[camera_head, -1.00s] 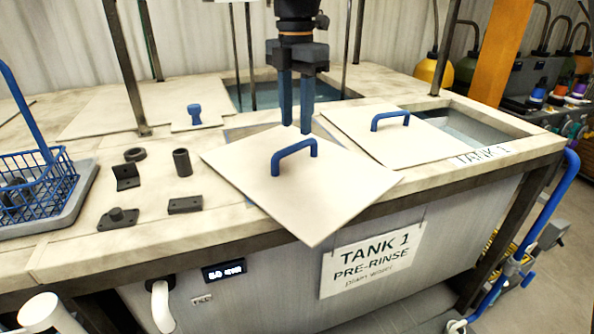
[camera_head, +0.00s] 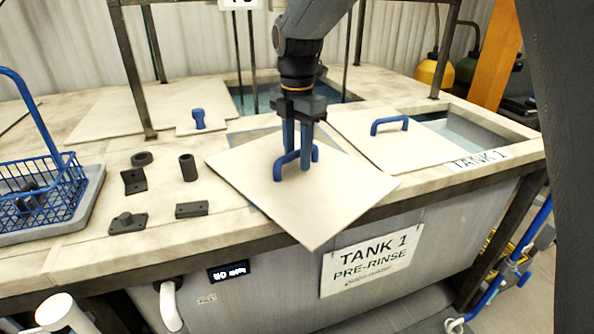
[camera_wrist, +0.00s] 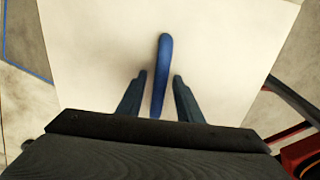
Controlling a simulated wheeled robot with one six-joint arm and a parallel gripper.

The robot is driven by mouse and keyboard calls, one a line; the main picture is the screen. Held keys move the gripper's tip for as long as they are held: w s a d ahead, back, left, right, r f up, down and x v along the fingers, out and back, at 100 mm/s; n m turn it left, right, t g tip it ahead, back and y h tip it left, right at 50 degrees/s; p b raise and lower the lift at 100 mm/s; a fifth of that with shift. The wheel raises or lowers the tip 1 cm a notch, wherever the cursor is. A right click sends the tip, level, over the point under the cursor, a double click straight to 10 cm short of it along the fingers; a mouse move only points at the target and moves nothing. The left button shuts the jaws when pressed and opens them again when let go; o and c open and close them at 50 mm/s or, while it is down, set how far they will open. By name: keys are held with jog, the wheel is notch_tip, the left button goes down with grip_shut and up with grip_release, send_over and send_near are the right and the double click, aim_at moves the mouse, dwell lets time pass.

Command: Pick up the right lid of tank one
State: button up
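Tank one, marked by a "TANK 1 PRE-RINSE" sign (camera_head: 370,260), has two pale square lids with blue bar handles in view. The nearer lid (camera_head: 305,215) lies skewed, one corner past the front edge. The other lid (camera_head: 385,152) lies to its right, beside open water, with its own handle (camera_head: 389,125). My gripper (camera_head: 297,168) points down over the nearer lid. Its fingers are open around that lid's handle (camera_head: 281,170). In the wrist view the handle (camera_wrist: 162,75) stands between the fingertips (camera_wrist: 159,76), with a gap on each side.
Small dark metal parts (camera_head: 191,209) lie on the counter to the left, near a blue wire basket (camera_head: 45,195). Open water (camera_head: 455,130) shows at the right. Dark frame posts (camera_head: 130,75) rise from the counter. A small blue-knobbed cover (camera_head: 199,119) sits behind.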

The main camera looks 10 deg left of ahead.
grip_shut()
jog(key=shift+r, duration=0.1)
dwell(1.1)
